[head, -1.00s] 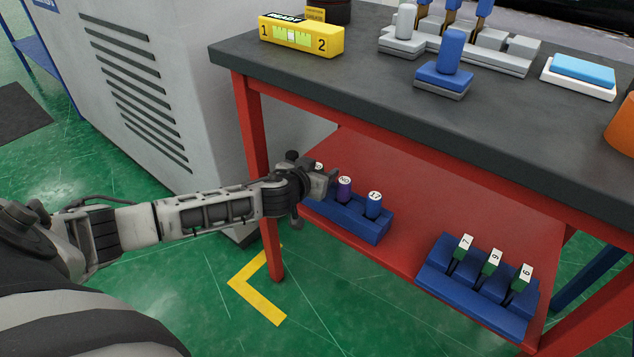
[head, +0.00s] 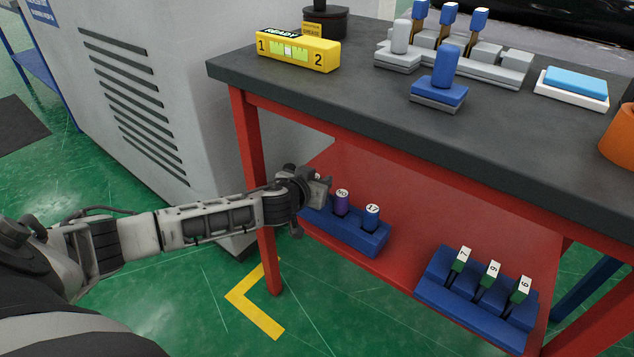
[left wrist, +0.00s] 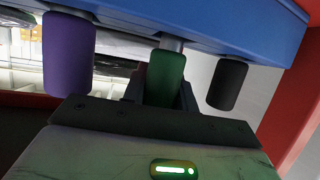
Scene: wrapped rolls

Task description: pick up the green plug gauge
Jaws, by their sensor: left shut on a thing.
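The green plug gauge (left wrist: 165,78) is upright between the fingers of my left gripper (left wrist: 160,92) in the left wrist view, and the jaws are shut on its handle. A short grey shaft shows between the handle and the blue block (left wrist: 205,22). I cannot tell how deep the shaft sits in the block. In the head view my left gripper (head: 322,188) is at the left end of this blue block (head: 362,240) and hides most of the green gauge. My right gripper is not in view.
A purple gauge (left wrist: 68,55) and a black gauge (left wrist: 228,84) flank the green one. A blue gauge (head: 371,217) stands at the block's right end. A second blue block (head: 470,317) holds flat gauges on the red shelf (head: 420,215). The dark tabletop (head: 350,95) overhangs the shelf.

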